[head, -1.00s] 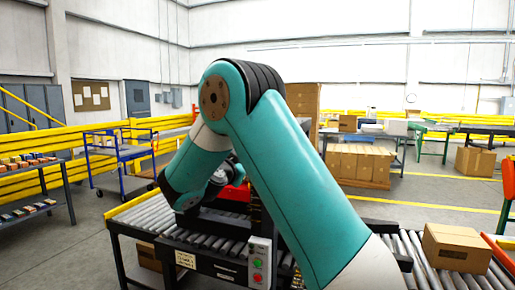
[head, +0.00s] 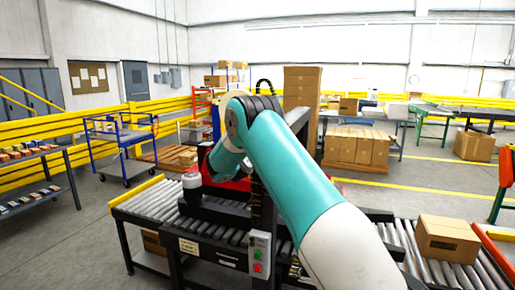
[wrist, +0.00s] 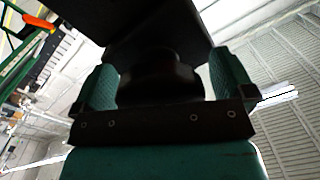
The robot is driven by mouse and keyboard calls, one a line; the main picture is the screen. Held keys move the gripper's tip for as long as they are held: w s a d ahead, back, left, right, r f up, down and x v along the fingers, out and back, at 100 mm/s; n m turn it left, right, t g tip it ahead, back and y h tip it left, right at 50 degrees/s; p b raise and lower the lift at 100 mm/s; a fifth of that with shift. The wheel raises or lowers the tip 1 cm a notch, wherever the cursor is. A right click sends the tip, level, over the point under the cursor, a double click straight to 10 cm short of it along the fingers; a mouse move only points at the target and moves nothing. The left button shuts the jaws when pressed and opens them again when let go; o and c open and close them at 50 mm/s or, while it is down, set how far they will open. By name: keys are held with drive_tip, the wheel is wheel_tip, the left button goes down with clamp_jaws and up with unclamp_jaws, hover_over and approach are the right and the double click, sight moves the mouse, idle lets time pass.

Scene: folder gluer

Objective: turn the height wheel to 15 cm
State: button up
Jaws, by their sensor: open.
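In the wrist view my gripper (wrist: 162,64) is open, with one teal finger on each side. A dark round part (wrist: 158,84) shows between the fingers, under a dark block (wrist: 150,30). It may be the height wheel, but it is too dark to be sure, and I cannot tell whether the fingers touch it. No scale or height reading is legible. In the head view the folder gluer's dark frame (head: 222,212) stands over the roller conveyor. My teal arm reaches across it and hides much of it, and my gripper's fingers cannot be made out there.
A control box (head: 259,257) with a green and a red button is on the machine's near side. A carton (head: 447,240) sits on rollers at the right. A blue cart (head: 122,148) and yellow rails (head: 30,133) stand at the left. Stacked cartons (head: 358,147) stand behind.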

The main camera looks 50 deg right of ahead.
drive_tip(key=c, duration=0.9)
drive_tip(key=shift+f+n+b, duration=0.1)
drive_tip(key=shift+n+b, duration=0.3)
drive_tip(key=shift+b, duration=0.15)
